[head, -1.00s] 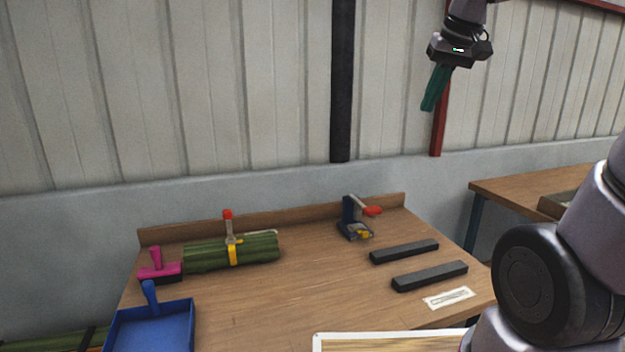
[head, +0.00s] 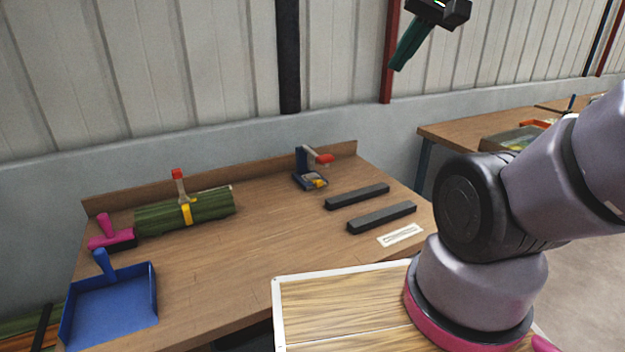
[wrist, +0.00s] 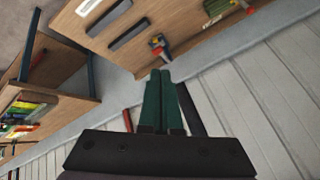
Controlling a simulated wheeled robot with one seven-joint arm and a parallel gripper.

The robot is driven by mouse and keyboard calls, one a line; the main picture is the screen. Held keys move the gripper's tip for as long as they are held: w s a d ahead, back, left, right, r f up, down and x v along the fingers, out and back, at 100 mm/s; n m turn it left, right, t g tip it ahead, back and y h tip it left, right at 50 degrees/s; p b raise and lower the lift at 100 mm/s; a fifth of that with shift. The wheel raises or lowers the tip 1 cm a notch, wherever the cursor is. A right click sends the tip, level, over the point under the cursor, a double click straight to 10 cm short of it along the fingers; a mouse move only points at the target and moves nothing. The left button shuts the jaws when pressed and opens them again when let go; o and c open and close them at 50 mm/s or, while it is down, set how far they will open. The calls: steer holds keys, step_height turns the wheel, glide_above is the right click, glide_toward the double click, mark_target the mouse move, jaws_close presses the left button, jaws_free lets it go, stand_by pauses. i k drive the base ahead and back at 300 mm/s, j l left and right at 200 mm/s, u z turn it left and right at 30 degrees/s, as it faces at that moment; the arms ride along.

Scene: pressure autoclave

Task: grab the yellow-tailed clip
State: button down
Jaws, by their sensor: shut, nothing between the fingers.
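My gripper (head: 400,62) is high in front of the wall, its green fingers together and empty, well above the bench. In the wrist view the gripper (wrist: 160,73) shows shut fingers. Two clamp-like items stand on the bench, and I cannot tell for sure which is the yellow-tailed clip. One is a yellow band with a red-tipped upright (head: 186,213) around a green bundle (head: 215,204). The other is a blue clamp (head: 302,163) with a red handle and a small yellow part near its base, at the back. It also shows beyond the fingertips in the wrist view (wrist: 157,42).
Two dark bars (head: 382,217) and a white label (head: 401,235) lie on the bench's right side. A blue dustpan (head: 115,305) and a pink-handled brush (head: 108,238) are at left. Another bench (head: 450,133) stands at right. The bench middle is clear.

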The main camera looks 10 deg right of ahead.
mark_target(312, 177)
steer(key=i+l+u, duration=0.2)
steer(key=l, duration=0.25)
steer(key=i+l+u, duration=0.2)
steer(key=l, duration=0.2)
steer(key=l+u, duration=0.2)
steer(key=l, duration=0.25)
